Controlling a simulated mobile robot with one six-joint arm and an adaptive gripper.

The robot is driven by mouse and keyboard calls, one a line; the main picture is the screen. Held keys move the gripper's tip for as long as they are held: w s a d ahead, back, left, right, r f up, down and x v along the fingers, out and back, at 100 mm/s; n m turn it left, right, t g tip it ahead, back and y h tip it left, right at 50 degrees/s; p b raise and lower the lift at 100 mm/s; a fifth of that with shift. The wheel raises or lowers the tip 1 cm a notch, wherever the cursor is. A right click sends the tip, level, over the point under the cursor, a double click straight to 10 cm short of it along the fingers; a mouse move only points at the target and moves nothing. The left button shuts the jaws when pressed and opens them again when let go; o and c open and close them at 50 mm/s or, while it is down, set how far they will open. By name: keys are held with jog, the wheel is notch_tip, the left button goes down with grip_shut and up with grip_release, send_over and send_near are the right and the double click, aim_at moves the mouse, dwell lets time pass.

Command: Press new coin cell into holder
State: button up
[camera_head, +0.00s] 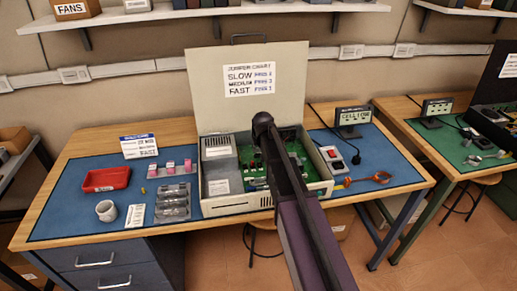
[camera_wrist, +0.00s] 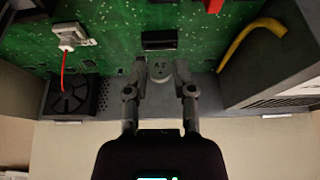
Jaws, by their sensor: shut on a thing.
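My gripper (camera_wrist: 160,80) is shut on a small grey coin cell (camera_wrist: 161,72) with dark markings on its face, held between the two fingertips in the wrist view. A black rectangular part (camera_wrist: 159,40) on the green circuit board (camera_wrist: 118,30) is just beyond the cell and looks like the holder. The cell appears apart from it; the height between them is hard to judge. In the head view my arm reaches over the open computer case (camera_head: 236,204) and hides the gripper, the cell and part of the board (camera_head: 296,153).
A black fan (camera_wrist: 70,97), a grey connector with a red wire (camera_wrist: 72,36) and a yellow cable (camera_wrist: 250,42) lie around the gripper. The case has raised walls and an upright lid (camera_head: 247,110).

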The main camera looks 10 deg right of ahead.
jog(key=shift+f+b, duration=0.95)
jog(key=shift+f, duration=0.05)
dwell(0.9)
dwell(0.4)
jog(key=o, duration=0.8)
jog(key=shift+o, duration=1.4)
jog(key=shift+r+p, duration=0.75)
jog(key=shift+r+p, duration=2.85)
